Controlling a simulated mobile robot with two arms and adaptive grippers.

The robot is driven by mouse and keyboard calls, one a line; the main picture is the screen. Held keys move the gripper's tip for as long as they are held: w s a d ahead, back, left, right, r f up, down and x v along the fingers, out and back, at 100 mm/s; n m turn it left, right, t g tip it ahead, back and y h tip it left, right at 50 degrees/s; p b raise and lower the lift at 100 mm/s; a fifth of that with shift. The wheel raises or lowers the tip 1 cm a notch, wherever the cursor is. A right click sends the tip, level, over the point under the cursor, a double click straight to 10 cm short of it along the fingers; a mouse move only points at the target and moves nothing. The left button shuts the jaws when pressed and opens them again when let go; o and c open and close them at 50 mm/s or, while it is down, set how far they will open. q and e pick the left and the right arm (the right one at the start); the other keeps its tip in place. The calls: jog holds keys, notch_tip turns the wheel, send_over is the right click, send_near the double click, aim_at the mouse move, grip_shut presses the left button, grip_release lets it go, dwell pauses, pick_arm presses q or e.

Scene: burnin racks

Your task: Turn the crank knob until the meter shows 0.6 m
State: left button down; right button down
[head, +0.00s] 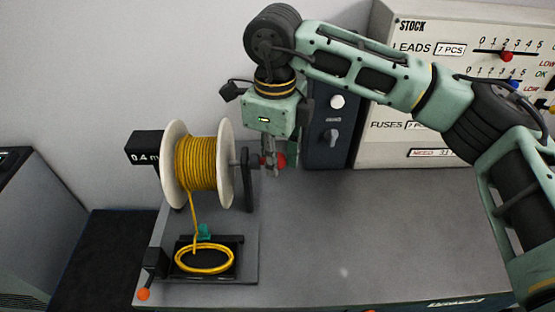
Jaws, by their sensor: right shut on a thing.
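A white-flanged spool (225,165) wound with yellow cord stands at the left of the bench. The black meter (146,147) behind it reads what looks like 0.4 m, partly covered by the spool's flange. The red crank knob (281,160) is on the crank at the spool's right side. My right gripper (271,161) reaches down from above and is shut on the crank knob; its fingers partly hide it. My left gripper is not in view.
Cord runs down past a teal piece (204,231) to a yellow coil (205,258) on a black tray (232,271). An orange-knobbed lever (143,294) is at front left. A STOCK board (397,150) stands behind. The bench (370,240) is clear at right.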

jog(key=shift+a+f, duration=0.1)
jog(key=shift+w+r+p, duration=0.4)
jog(key=shift+w+r, duration=0.15)
jog(key=shift+w, duration=0.65)
jog(key=w, duration=0.2)
jog(key=shift+w+p, duration=0.3)
jog(key=shift+w, duration=0.05)
jog(key=shift+a, duration=0.1)
